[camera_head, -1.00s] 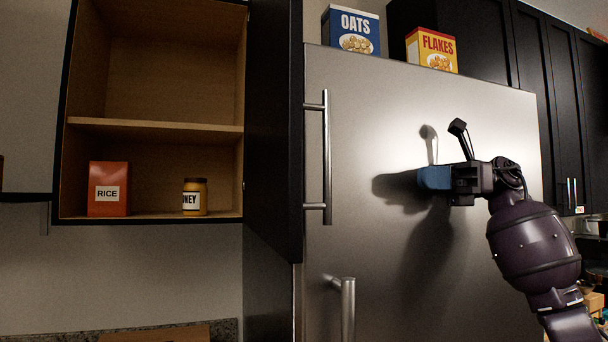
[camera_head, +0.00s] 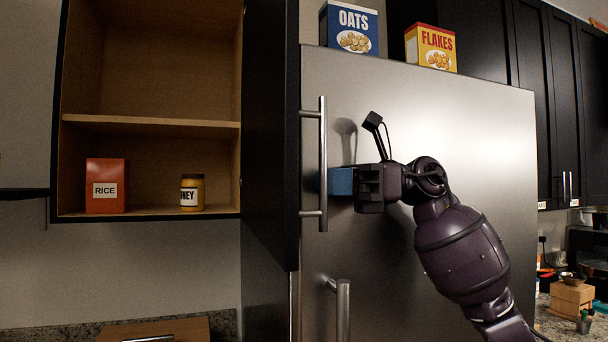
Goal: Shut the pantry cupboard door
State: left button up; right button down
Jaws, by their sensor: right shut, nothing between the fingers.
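The pantry cupboard (camera_head: 150,124) stands open at the upper left. Its black door (camera_head: 271,130) is swung out on the right side, with a vertical metal bar handle (camera_head: 323,165) on it. My right gripper (camera_head: 325,182) is shut and empty. Its blue fingers are at the handle's lower half, and their tips lie behind or against the bar; I cannot tell if they touch it. My left gripper is not in view.
A steel fridge (camera_head: 420,120) fills the space behind my arm, with an oats box (camera_head: 349,29) and a flakes box (camera_head: 431,47) on top.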

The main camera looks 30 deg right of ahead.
jog(key=p+x, duration=0.1)
jog(key=x, duration=0.2)
jog(key=shift+a, duration=0.4)
jog(key=shift+w+a, duration=0.1)
jog(key=shift+a, duration=0.05)
jog(key=shift+a, duration=0.1)
